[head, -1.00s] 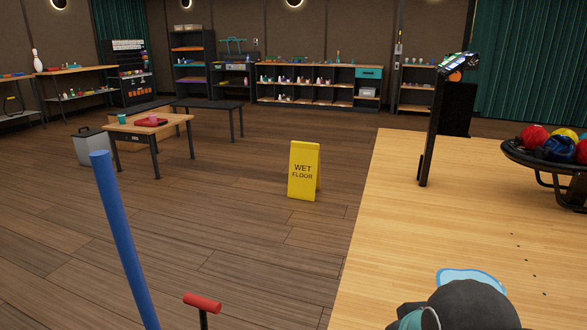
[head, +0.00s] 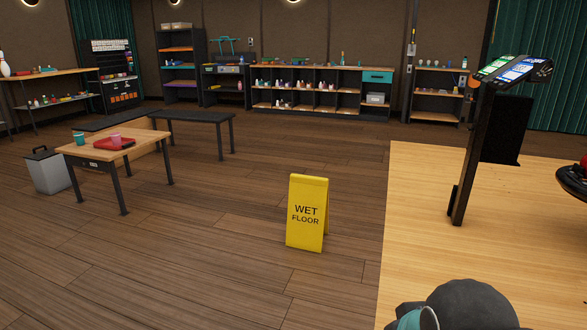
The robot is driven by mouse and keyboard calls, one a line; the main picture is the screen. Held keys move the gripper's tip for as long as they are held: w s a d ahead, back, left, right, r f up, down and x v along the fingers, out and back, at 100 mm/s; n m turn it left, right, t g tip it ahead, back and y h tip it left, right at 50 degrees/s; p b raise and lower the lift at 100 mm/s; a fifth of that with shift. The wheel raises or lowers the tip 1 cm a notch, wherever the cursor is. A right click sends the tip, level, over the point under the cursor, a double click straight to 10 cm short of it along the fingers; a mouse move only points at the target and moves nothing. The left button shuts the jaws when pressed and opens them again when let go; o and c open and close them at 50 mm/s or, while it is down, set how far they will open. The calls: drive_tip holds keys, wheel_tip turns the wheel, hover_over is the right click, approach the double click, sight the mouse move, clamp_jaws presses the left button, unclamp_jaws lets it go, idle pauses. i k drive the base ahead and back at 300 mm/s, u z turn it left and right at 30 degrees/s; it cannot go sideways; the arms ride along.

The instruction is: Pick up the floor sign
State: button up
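The yellow floor sign (head: 306,213) reads "WET FLOOR". It stands upright as a folded A-frame on the dark wood floor, near the middle of the head view and a short way left of the light wood lane. Nothing hides its front. Part of my own arm shows as a dark rounded link at the bottom right. My gripper's fingers are not in view.
The light wood lane (head: 425,250) with a black screen stand (head: 474,150) lies to the right. Shelves line the back wall. The floor around the sign is clear.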

sight(307, 216)
drive_tip(key=i, duration=1.9)
drive_tip(key=u, duration=1.5)
drive_tip(key=i, duration=2)
drive_tip(key=z, duration=3.8)
